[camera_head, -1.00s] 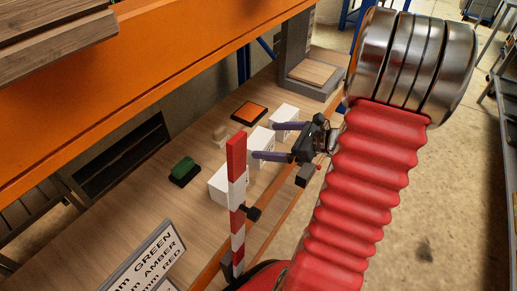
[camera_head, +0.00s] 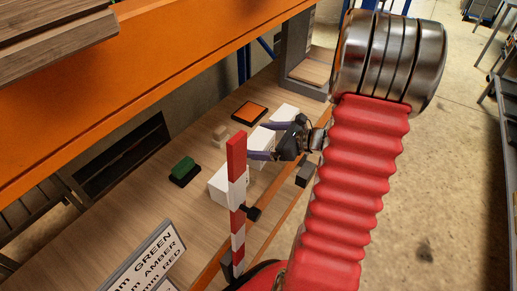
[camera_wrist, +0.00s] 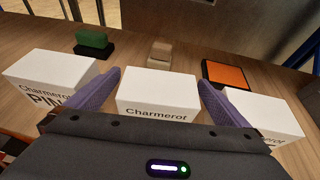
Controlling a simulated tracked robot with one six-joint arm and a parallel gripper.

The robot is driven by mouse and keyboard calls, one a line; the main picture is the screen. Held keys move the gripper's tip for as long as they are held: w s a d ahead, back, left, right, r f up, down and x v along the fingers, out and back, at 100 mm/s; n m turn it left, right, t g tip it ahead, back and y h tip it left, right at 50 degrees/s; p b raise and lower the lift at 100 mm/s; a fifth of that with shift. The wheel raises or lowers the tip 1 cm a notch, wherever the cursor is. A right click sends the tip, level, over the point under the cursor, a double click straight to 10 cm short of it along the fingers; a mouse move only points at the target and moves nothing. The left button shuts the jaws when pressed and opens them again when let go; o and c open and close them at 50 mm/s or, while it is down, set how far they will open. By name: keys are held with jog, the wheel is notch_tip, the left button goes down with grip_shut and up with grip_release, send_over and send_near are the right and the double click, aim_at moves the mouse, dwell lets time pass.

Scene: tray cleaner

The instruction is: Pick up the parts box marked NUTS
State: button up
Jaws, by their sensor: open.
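Three white boxes stand in a row on the wooden shelf. In the wrist view, the middle box (camera_wrist: 157,92) shows the word "Charmerot"; any line below it is hidden by my gripper. The left box (camera_wrist: 50,72) reads "Charmerot" and "PIN", the rest cut off. In the head view, my gripper (camera_head: 262,141) is at the row.
Behind the boxes lie a green block on a dark base (camera_head: 184,170), a beige block (camera_head: 220,136) and an orange-topped black pad (camera_head: 249,111). A red-and-white post (camera_head: 237,160) stands in front of the row. An orange beam (camera_head: 150,85) crosses above.

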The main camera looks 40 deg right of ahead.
jog(key=shift+c, duration=0.5)
jog(key=c, duration=1.1)
jog(key=shift+o, duration=0.2)
jog(key=shift+r, duration=0.15)
notch_tip(320, 180, up, 10)
jog(key=shift+f, duration=0.1)
